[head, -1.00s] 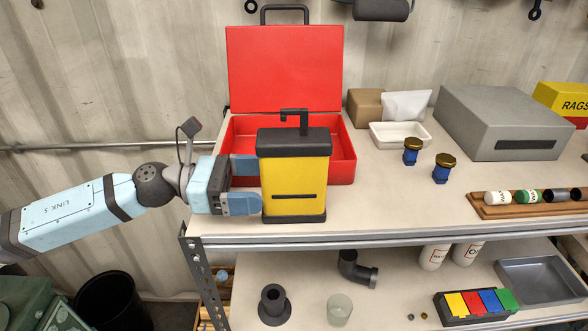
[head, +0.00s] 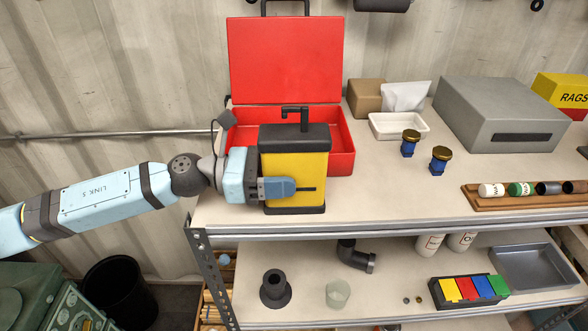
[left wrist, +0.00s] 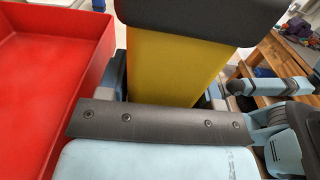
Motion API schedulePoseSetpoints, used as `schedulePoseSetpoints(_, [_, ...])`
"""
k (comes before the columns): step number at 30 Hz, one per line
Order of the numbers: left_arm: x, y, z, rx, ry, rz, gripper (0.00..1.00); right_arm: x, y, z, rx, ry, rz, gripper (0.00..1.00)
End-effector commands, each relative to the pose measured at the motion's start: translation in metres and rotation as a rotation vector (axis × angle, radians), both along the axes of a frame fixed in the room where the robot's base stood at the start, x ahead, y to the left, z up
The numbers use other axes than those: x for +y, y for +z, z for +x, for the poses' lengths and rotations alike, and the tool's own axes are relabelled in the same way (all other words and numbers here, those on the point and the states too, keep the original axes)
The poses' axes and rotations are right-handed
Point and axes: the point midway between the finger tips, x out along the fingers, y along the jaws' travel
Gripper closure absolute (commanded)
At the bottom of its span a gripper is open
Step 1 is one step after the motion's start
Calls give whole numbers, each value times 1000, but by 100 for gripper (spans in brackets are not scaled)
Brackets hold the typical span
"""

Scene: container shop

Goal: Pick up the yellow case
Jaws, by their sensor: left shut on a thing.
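The yellow case (head: 293,176) stands upright on the upper shelf, with a dark lid, a dark base and a bent dark handle on top. My left gripper (head: 277,188) comes in from the left and is shut on the case's body, one blue finger across its front face. The far finger is hidden behind the case in the head view. In the left wrist view the yellow case (left wrist: 170,68) rises between the fingers under its dark lid. My right gripper is not in view.
An open red toolbox (head: 285,62) stands right behind the case. A white tray (head: 398,126), two blue jars with gold lids, a grey box (head: 498,118) and a wooden rack (head: 530,201) are to the right. The shelf (head: 390,198) is clear just right of the case.

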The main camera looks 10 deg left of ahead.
Motion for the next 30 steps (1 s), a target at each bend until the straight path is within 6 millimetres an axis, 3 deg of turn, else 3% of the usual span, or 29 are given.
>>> schedulePoseSetpoints(8, [0,4,0,-2,0,0,79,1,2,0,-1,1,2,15])
schedulePoseSetpoints(14, [0,23,1,-7,0,1,79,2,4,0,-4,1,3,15])
schedulePoseSetpoints(30, [0,156,0,-9,0,0,79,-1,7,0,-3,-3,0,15])
